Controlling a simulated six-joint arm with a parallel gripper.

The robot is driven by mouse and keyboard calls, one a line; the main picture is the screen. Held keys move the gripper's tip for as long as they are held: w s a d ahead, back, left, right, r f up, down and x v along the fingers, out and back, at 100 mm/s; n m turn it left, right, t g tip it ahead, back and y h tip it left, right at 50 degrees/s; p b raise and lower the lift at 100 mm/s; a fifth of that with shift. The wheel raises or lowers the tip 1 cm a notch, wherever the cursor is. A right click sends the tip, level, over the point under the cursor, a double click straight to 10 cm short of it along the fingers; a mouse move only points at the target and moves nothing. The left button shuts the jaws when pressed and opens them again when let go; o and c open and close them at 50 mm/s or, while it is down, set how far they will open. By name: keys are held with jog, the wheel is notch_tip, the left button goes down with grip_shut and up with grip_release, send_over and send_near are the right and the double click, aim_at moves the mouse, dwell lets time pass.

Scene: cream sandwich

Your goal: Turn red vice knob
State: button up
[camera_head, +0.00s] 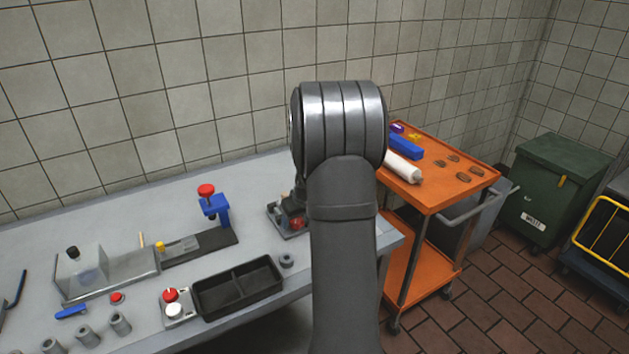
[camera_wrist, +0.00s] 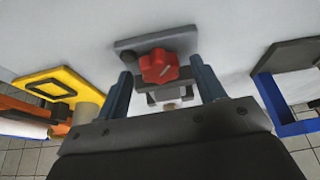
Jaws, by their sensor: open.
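The red vice knob (camera_wrist: 158,67) is a lobed handle on the front of a small grey vice (camera_wrist: 175,42) in the wrist view. My gripper (camera_wrist: 161,77) is open, with one blue-grey finger on each side of the knob. I cannot tell whether either finger touches it. In the head view the knob (camera_head: 296,223) shows low on the vice (camera_head: 279,222) near the right end of the grey table. My arm covers part of the vice and most of the gripper there.
A blue clamp (camera_head: 217,208) with a red top stands left of the vice on the grey table (camera_head: 130,205). A black two-part tray (camera_head: 238,288) and a grey ring (camera_head: 287,261) lie in front. An orange cart (camera_head: 437,203) stands to the right.

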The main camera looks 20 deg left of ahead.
jog(key=shift+w+d+n+g+y, duration=0.1)
jog(key=shift+n+g+y, duration=0.25)
jog(key=shift+n, duration=0.75)
jog(key=v, duration=1.7)
jog(key=shift+r, duration=0.2)
jog(key=w+a+r+m+g+h, duration=0.1)
jog(key=w+a+g+h, duration=0.1)
jog(key=w+a+h, duration=0.35)
jog(key=shift+y, duration=0.8)
jog(key=f, duration=0.5)
jog(key=s+f, duration=0.1)
jog(key=f, duration=0.5)
jog(key=a+f, duration=0.1)
jog(key=f, duration=0.5)
jog(key=shift+s+f, duration=0.1)
jog(key=shift+s, duration=0.3)
jog(key=shift+c, duration=0.4)
